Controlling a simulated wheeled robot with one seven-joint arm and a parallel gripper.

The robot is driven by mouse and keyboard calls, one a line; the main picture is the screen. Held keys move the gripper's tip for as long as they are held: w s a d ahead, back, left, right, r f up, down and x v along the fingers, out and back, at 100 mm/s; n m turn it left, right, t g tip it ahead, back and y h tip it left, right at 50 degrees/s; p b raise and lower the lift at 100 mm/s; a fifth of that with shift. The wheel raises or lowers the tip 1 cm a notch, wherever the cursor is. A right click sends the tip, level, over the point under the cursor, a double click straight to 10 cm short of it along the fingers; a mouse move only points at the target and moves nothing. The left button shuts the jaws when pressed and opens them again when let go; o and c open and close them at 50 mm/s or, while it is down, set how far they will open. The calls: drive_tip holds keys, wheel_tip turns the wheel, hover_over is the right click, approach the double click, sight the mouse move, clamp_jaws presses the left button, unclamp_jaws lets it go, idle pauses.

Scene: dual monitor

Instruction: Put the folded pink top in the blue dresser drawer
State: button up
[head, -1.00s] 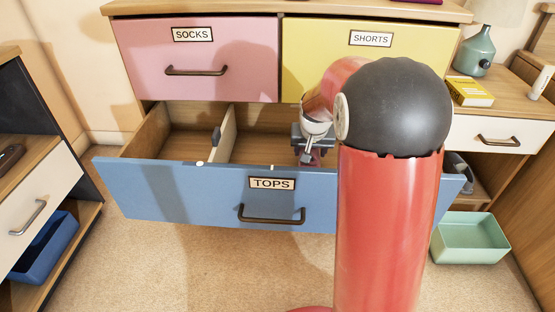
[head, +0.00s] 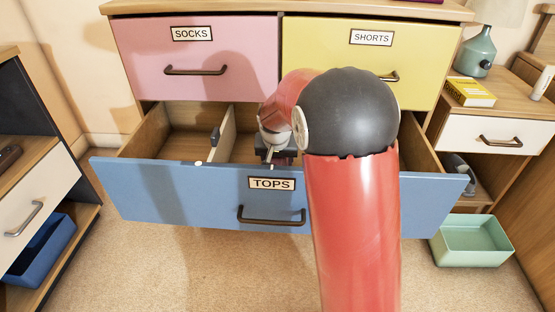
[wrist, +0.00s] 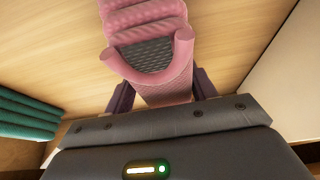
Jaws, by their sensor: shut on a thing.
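The folded pink top (wrist: 150,30) is in my gripper (wrist: 160,95), with the dark fingers on either side of its near end. In the wrist view it lies over a bare wooden surface; whether it touches that surface I cannot tell. The blue dresser drawer (head: 160,195), labelled TOPS, is pulled open in the head view. My gripper (head: 272,155) is low in its opening, right of the pale divider (head: 227,135). My arm and the drawer front hide most of the gripper and top in the head view.
A ribbed teal thing (wrist: 28,115) lies at the left in the wrist view. Above are the shut pink SOCKS drawer (head: 205,90) and yellow SHORTS drawer (head: 345,62). A green bin (head: 470,240) stands on the floor at right. The compartment left of the divider has bare wood showing.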

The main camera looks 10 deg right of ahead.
drive_tip(key=shift+f, duration=0.15)
drive_tip(key=o, duration=1.1)
drive_tip(key=shift+c, duration=0.2)
